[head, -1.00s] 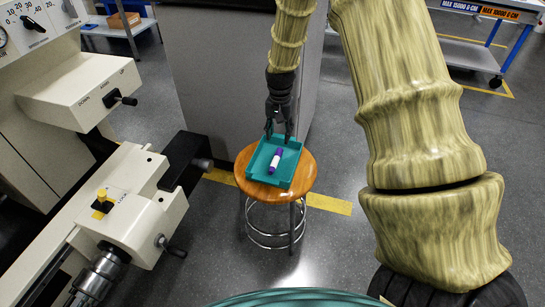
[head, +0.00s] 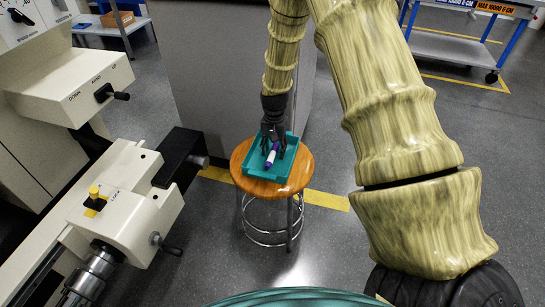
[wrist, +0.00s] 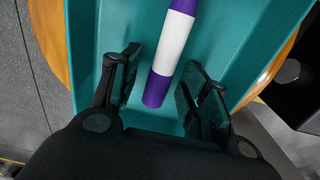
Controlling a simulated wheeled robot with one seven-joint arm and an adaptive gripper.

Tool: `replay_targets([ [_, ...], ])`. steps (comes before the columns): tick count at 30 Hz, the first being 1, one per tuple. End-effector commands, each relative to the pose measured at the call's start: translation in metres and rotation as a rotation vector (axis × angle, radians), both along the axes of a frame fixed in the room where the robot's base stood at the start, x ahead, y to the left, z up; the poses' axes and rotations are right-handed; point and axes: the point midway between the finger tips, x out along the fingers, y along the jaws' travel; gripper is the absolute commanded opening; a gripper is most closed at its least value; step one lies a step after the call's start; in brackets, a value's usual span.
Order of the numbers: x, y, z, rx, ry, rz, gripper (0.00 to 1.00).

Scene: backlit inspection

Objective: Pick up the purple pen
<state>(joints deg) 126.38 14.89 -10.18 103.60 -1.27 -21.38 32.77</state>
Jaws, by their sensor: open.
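The purple pen (head: 271,156) has a white middle band and lies in a teal tray (head: 255,168) on a round wooden stool (head: 262,187). In the wrist view the pen (wrist: 173,45) runs from the top edge down to between the fingers. My gripper (head: 273,145) is over the tray, pointing down. In the wrist view my gripper (wrist: 160,82) is open, with one finger on each side of the pen's near purple end and gaps between. The pen's far end is out of the wrist view.
A white machine with a lever (head: 110,195) stands at the left, its dark arm reaching toward the stool. A grey cabinet (head: 215,80) is behind the stool. A blue-framed cart (head: 455,47) stands at the back right. The tray walls (wrist: 85,60) rise around the pen.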

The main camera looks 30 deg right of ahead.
Motion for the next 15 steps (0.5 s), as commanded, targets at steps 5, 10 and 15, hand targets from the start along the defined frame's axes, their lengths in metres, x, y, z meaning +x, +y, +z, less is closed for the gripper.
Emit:
replay_targets([
  [5,0.0002,0.0001,0.0007,0.000,0.000,0.000,0.45],
  [10,0.0002,0.0001,0.0006,0.000,0.000,0.000,0.14],
  [15,0.0002,0.0001,0.0007,0.000,0.000,0.000,0.05],
])
